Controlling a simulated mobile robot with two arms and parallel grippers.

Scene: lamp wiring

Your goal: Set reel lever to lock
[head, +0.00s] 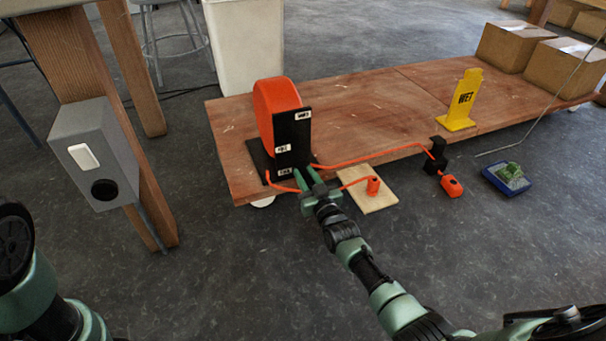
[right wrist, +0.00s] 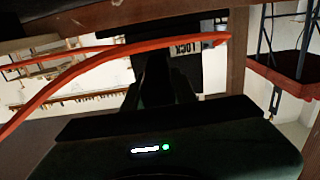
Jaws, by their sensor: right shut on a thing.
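The orange cable reel (head: 272,100) stands on the front left of the low wooden platform, with a black upright plate (head: 294,132) on its near side. The plate carries small white labels, too small to read surely in the head view. My right gripper (head: 304,177) is at the plate's lower edge, shut on what seems to be the dark reel lever. The lever is mostly hidden by the fingers. In the right wrist view, dark fingers (right wrist: 165,85) reach toward a dark part beside a label reading LOCK (right wrist: 187,47). My left gripper is out of view.
An orange plug (head: 373,186) is over a light board (head: 368,197). A yellow WET sign (head: 461,100) and cartons (head: 560,68) stand to the right.

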